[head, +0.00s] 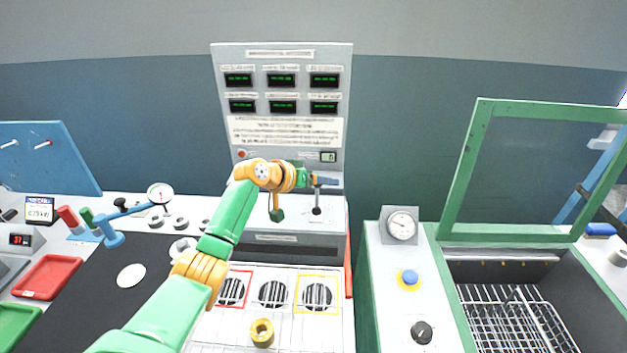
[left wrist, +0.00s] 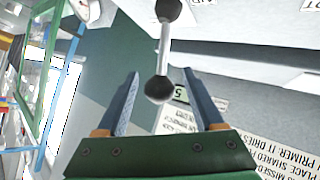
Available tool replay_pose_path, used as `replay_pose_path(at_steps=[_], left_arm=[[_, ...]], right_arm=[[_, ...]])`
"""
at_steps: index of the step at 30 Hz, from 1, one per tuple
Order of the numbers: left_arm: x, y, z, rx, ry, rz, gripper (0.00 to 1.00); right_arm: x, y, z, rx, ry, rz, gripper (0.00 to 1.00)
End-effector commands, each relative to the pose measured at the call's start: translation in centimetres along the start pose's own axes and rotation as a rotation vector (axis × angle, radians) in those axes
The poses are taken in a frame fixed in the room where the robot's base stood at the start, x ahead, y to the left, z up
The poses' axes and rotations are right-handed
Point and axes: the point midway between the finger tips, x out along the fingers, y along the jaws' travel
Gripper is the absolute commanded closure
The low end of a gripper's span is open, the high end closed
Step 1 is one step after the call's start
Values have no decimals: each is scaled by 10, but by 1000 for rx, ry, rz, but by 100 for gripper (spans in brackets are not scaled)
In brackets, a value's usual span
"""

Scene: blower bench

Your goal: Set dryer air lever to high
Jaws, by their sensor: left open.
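The dryer panel (head: 235,130) stands upright at the back middle. In the left wrist view a pale rod (left wrist: 164,48) has a black ball at each end. The nearer ball (left wrist: 158,90) lies between the two blue fingers of my left gripper (left wrist: 160,76), with a visible gap on each side. The gripper is open. My arm hides part of the panel's lower face. My right gripper is not in view.
A small display (head: 328,156) sits above the lever. Below are several round vents, two framed in red and yellow, and a brass ring (head: 262,333). A grey cabinet with a gauge (head: 402,225) and a green-framed hood (head: 470,170) stand at right.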

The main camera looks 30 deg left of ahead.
Motion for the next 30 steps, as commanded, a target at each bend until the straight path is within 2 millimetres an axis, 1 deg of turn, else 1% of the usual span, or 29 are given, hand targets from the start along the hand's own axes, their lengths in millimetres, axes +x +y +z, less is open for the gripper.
replay_pose_path(at_steps=[1,6,10,14,30], left_arm=[[-8,-1,0,4,0,-2,31],[-32,-1,1,3,0,-1,31],[-45,-1,1,1,-1,-1,31],[-50,0,1,0,-3,-1,31],[-49,0,1,0,-3,0,31]], right_arm=[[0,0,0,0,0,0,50],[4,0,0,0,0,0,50],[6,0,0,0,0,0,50],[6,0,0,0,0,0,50],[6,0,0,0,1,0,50]])
